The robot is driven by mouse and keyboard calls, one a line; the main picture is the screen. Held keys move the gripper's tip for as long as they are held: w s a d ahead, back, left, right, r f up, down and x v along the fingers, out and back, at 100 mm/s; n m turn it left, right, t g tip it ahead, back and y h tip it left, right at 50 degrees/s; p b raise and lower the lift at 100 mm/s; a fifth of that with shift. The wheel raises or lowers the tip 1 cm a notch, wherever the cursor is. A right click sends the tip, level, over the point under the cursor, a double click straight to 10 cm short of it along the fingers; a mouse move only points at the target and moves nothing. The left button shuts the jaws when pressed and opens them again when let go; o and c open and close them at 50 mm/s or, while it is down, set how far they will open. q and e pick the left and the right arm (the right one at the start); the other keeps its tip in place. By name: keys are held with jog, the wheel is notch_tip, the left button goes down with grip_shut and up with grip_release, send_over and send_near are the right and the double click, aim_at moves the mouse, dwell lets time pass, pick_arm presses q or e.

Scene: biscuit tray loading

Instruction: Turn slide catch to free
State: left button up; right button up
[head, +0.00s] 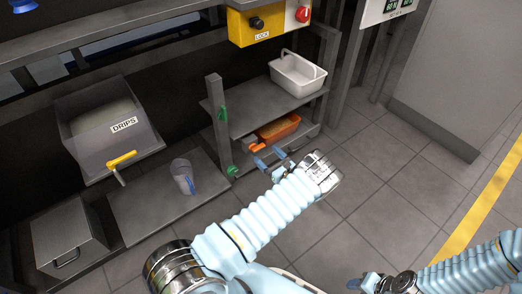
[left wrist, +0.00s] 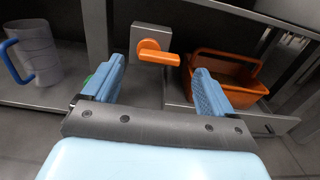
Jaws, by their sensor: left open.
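The slide catch is an orange lever (left wrist: 157,53) on a grey plate (left wrist: 146,35), fixed near the lower shelf's front. The lever points right in the left wrist view, its tip tilted slightly down. In the head view the orange lever (head: 257,147) shows just beyond my left fingertips. My left gripper (head: 268,156) is open and empty. In the left wrist view its two blue fingers (left wrist: 160,82) stand either side of the lever, which appears ahead of and between them; I see no contact. My right gripper (head: 368,283) is at the bottom edge, its jaws unclear.
An orange tray (head: 296,121) sits on the lower shelf, right of the catch. A white tub (head: 299,85) is on the shelf above. A jug (head: 180,170) stands left of a grey post (head: 215,105). A DRIPS bin (head: 90,150) is farther left. Floor at right is clear.

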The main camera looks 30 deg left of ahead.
aim_at(260, 149)
pick_arm(q)
jog(key=shift+x, duration=2.4)
jog(key=shift+c, duration=0.4)
jog(key=c, duration=1)
